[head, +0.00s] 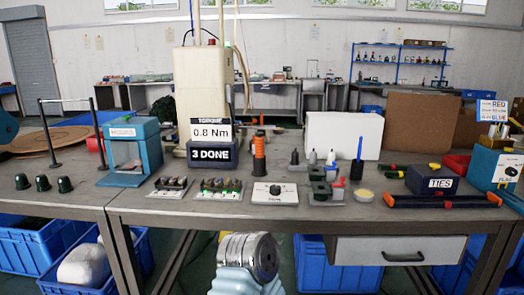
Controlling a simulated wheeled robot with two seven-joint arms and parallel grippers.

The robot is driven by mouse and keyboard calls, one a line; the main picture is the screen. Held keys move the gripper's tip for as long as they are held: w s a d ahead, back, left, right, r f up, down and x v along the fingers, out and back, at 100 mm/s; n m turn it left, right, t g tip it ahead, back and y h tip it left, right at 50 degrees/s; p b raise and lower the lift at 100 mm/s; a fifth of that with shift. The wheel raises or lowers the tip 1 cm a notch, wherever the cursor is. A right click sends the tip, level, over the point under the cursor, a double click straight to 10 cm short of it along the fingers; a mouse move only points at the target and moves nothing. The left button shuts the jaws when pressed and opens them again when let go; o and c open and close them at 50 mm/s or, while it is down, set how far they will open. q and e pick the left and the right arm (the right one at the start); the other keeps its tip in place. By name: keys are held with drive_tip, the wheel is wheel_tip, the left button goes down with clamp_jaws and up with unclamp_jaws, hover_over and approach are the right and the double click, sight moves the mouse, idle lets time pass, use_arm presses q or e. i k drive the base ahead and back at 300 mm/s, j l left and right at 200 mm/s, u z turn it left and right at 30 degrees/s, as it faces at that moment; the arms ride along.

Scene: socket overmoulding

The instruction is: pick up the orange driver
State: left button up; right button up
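The orange driver (259,146) stands upright on the workbench, near the middle of the head view. Its upper part is orange and its lower part is dark. It stands just right of the dark "3 DONE" display (213,154) and behind a white box with a dial (275,193). I see nothing holding it. Neither of my grippers is in view.
Two small trays of parts (217,188) lie left of the dial box. Grey fixtures (320,187) and a blue upright tool (357,158) stand to its right. A tall cream tower (203,85) rises behind. A teal press (134,152) stands left.

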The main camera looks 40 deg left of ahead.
sight(259, 135)
drive_tip(key=u, duration=1.5)
drive_tip(key=i+j+z, duration=0.25)
drive_tip(key=i+j, duration=0.2)
drive_tip(key=i+j+z, duration=0.2)
drive_tip(key=i+j, duration=0.25)
drive_tip(key=j, duration=0.15)
drive_tip(key=k+l+u, duration=0.35)
drive_tip(key=k+l, duration=0.15)
